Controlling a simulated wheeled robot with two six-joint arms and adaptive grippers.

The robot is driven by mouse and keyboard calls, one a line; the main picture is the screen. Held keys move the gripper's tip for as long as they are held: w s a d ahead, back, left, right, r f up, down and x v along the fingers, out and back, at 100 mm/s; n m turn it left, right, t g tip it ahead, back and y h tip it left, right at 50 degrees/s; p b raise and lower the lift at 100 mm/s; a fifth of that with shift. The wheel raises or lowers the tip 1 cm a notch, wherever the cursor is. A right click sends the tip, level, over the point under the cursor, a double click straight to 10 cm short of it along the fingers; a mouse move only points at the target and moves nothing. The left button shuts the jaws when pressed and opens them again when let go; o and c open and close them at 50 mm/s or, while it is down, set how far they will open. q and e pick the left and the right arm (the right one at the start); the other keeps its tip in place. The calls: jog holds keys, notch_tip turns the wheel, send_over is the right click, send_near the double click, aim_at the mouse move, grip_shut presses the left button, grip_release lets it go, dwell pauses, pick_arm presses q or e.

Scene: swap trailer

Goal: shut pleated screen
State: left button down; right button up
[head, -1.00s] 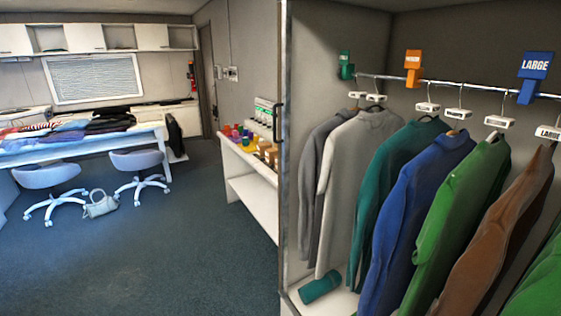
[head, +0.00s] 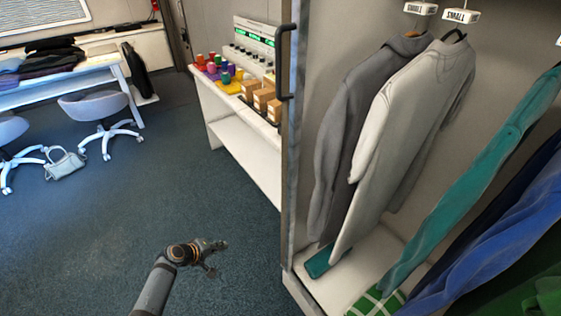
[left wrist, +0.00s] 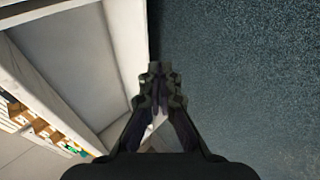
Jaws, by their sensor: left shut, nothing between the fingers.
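An upright edge (head: 289,150) with a black pull handle (head: 281,62) stands at the left side of the clothes closet (head: 296,268). I cannot tell whether this edge belongs to the folded pleated screen; no pleats show. The closet front is open and the hanging clothes show. My left gripper (head: 214,258) is over the floor, left of the closet and well below the handle, touching nothing. In the left wrist view (left wrist: 157,75) its fingers are together and empty. My right gripper is out of view.
A white shelf unit (head: 240,150) with colored spools and boxes stands behind the closet edge. Garments, including a light grey one (head: 400,130), hang inside. A teal roll (head: 318,262) lies on the closet floor. Chairs and a bag (head: 64,162) stand far left. The carpet between is clear.

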pick_arm(q)
jog(key=w+d+r+t+h, duration=0.1)
jog(key=w+d+r, duration=0.15)
jog(key=r, duration=0.35)
jog(key=w+d+r+h, duration=0.1)
jog(key=w+r+h, duration=0.1)
jog(key=w+r, duration=0.3)
jog(key=s+d+r+m+h+b, duration=0.1)
jog(key=d+r+h, duration=0.15)
jog(key=r, duration=0.65)
jog(key=s+d+r+m+g+h, duration=0.1)
jog(key=d+r+m+h, duration=0.15)
jog(key=r, duration=0.65)
jog(key=s+d+r+m+h+b, duration=0.1)
jog(key=d+r+h, duration=0.15)
jog(key=r, duration=0.75)
jog(key=d+p, duration=0.4)
jog(key=d, duration=0.7)
jog(key=shift+w+f, duration=0.25)
jog(key=shift+w, duration=0.15)
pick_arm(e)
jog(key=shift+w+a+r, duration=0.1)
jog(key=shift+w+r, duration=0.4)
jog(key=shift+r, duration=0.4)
pick_arm(q)
jog(key=shift+h, duration=0.25)
